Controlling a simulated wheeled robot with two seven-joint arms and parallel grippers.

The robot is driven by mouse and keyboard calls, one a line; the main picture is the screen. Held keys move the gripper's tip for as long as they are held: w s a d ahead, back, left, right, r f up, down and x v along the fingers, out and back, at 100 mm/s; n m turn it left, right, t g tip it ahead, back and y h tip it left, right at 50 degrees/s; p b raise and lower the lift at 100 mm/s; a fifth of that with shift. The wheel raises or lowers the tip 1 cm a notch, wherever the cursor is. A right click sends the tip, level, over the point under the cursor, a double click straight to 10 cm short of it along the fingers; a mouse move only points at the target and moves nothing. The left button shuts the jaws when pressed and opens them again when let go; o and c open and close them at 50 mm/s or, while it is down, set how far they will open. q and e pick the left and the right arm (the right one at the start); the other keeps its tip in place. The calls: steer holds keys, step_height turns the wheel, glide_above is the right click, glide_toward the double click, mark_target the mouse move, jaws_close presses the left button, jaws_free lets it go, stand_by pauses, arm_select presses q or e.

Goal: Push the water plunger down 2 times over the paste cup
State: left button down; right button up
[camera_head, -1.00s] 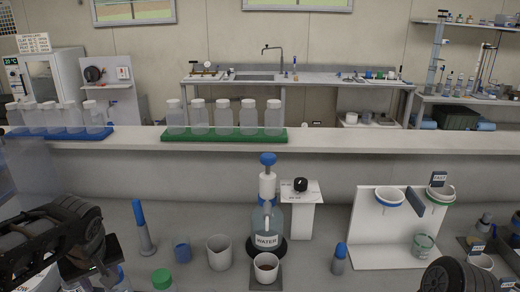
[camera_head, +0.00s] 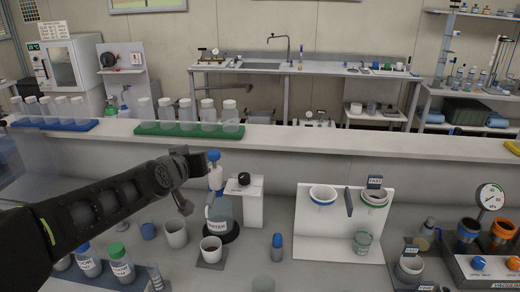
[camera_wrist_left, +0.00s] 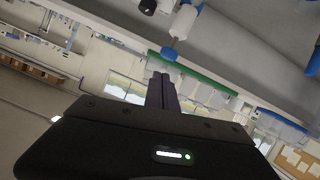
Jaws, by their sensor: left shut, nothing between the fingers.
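The water bottle (camera_head: 221,222), labelled WATER, stands on the bench with a white pump neck and a blue plunger (camera_head: 214,156) on top. In the left wrist view the plunger's blue knob (camera_wrist_left: 168,54) is just beyond the fingertips, with the white pump shaft (camera_wrist_left: 183,21) behind it. The white paste cup (camera_head: 211,250) holds brown paste and stands on a small grey pad right in front of the bottle. My left gripper (camera_head: 200,163) is shut and empty, close beside the plunger on its left. It also shows in the left wrist view (camera_wrist_left: 162,84). My right gripper is not seen.
A white stand with a black knob (camera_head: 244,179) is right of the bottle. A white funnel rack (camera_head: 326,235) is further right. A ledge with bottles in a green rack (camera_head: 185,129) runs behind.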

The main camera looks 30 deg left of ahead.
arm_select(q)
step_height(320, 180, up, 2)
steer(key=m+y, duration=0.1)
steer(key=t+p, duration=0.1)
glide_above(213, 156)
steer(key=s, duration=0.1)
steer(key=shift+f, duration=0.95)
steer(key=shift+m, duration=0.4)
step_height(213, 156, down, 4)
steer(key=shift+a+f, duration=0.1)
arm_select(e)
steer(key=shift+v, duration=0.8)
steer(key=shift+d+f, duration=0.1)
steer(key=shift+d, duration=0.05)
